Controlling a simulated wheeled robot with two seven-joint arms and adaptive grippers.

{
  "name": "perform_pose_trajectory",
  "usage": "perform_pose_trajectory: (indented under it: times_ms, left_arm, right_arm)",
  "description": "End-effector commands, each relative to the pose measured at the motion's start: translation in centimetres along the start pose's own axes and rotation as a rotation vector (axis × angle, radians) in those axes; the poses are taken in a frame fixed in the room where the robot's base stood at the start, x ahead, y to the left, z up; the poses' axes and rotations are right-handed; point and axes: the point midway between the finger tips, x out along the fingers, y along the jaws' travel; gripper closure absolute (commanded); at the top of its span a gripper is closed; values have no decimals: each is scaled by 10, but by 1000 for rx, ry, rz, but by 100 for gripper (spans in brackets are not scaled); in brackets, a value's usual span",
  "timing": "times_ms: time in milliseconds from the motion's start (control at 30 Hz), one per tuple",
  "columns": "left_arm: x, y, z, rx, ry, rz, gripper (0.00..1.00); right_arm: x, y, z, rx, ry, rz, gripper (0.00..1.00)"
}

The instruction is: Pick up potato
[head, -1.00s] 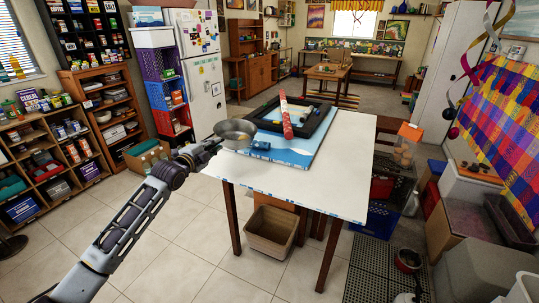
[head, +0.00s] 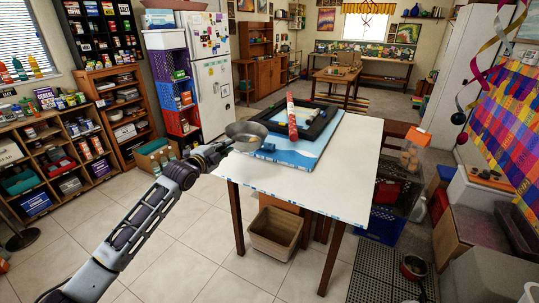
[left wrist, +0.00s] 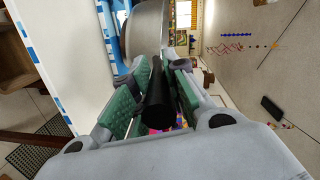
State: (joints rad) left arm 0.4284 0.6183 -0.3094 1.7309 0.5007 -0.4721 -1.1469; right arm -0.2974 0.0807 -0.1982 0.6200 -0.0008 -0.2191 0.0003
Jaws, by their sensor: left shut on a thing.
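My left gripper (head: 222,148) is shut on the black handle (left wrist: 156,95) of a silver metal pan (head: 246,135). The handle lies between the green finger pads in the left wrist view, with the pan's metal side (left wrist: 147,30) beyond it. The pan is at the left edge of the white table (head: 335,185); I cannot tell whether it touches the table. I cannot make out a potato for certain in either view. Brown rounded items (head: 408,158) under an orange lid right of the table are too small to identify. My right gripper is not in view.
On the table lie a blue board (head: 312,158), a black frame (head: 318,130) and a red patterned roll (head: 292,117). A tan bin (head: 274,233) stands beneath. Crates and boxes crowd the right; stocked shelves (head: 50,150) line the left.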

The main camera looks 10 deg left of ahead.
Motion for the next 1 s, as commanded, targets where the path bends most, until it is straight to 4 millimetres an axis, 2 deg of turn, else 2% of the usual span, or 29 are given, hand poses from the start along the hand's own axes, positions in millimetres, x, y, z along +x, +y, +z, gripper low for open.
perform_pose_trajectory:
  times_ms: [167, 400, 533, 700, 1000]
  left_arm:
    - [-1, 5, -28, -20, 17, 7, 100]
    - [-5, 16, -80, -67, 38, 23, 100]
    - [-9, 19, -101, -90, 43, 26, 100]
    - [-11, 20, -112, -104, 43, 26, 100]
    - [-11, 21, -113, -104, 43, 26, 100]
  right_arm:
    - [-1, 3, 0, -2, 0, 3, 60]
    - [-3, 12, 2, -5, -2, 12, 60]
    - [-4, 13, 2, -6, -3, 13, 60]
    - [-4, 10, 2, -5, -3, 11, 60]
    - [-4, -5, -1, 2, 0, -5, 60]
